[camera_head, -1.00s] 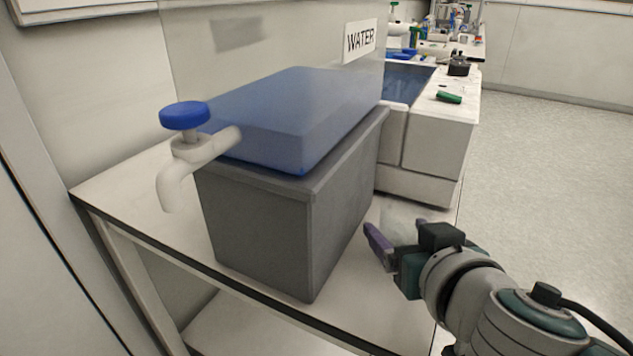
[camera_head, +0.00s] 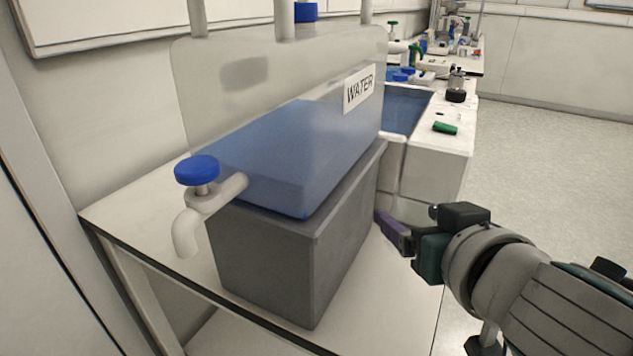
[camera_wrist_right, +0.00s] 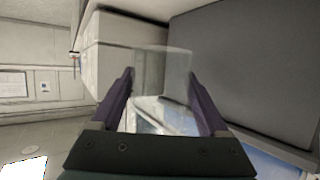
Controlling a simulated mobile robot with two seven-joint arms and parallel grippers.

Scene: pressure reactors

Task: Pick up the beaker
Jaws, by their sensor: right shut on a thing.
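The beaker (camera_wrist_right: 162,92) is clear and see-through. It shows in the right wrist view between the two purple fingers of my right gripper (camera_wrist_right: 160,78), which is shut on it. In the head view my right gripper (camera_head: 391,226) is at the right side of the grey stand under the water tank, above the white table. The beaker cannot be made out in the head view. My left gripper is not in view.
A clear tank of blue water (camera_head: 290,155) sits on a grey block (camera_head: 275,265) on the white table (camera_head: 130,212). A sink bench (camera_head: 438,150) with a green item (camera_head: 445,128) stands behind. Open floor lies to the right.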

